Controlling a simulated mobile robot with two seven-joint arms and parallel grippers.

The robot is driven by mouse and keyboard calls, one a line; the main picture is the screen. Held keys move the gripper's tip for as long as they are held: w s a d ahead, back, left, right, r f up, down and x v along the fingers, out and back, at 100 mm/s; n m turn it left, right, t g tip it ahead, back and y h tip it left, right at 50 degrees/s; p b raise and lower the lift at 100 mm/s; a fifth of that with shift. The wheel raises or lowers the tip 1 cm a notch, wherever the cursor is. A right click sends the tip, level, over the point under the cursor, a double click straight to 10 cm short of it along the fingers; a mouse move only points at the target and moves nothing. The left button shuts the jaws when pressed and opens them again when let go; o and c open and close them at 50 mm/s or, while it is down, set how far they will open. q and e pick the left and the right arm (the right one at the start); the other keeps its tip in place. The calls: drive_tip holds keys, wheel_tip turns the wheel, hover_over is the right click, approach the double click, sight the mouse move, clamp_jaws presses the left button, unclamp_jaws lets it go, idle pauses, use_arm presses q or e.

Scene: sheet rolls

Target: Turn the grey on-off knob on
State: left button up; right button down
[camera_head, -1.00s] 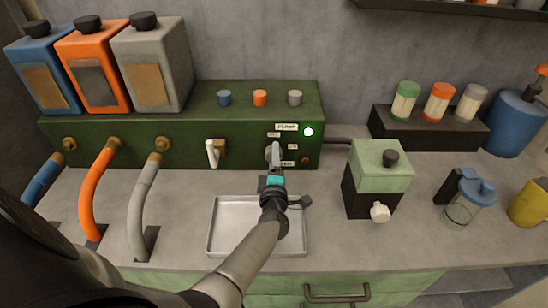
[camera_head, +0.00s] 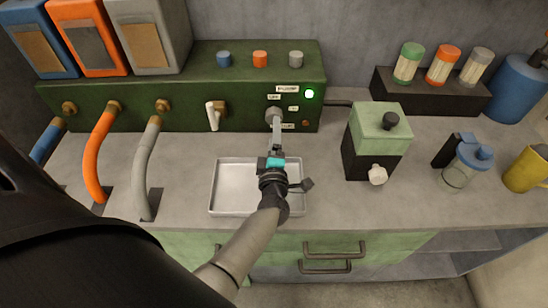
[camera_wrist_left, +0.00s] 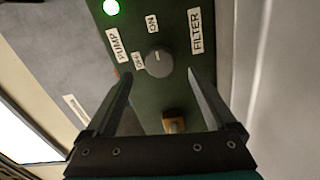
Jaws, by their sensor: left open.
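The grey on-off knob (camera_head: 274,113) is on the front of the green panel box (camera_head: 250,118). It also shows in the left wrist view (camera_wrist_left: 159,62), with the OFF label (camera_wrist_left: 138,60) beside it and the ON label (camera_wrist_left: 152,24) near. Its pointer mark is too faint to read surely. The green lamp (camera_head: 309,94) by the PUMP label is lit. My left gripper (camera_head: 277,126) is open in front of the knob. In the wrist view the knob shows between its two apart fingers, touching neither. My right gripper is not in view.
A metal tray (camera_head: 227,211) lies under my left arm. A white-handled tap (camera_head: 212,116) is left of the knob. A green-and-black device (camera_head: 378,130) stands to the right. Blue, orange and grey hoses (camera_head: 96,150) run down at the left.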

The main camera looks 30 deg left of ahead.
use_arm(q)
drive_tip(key=v, duration=0.9)
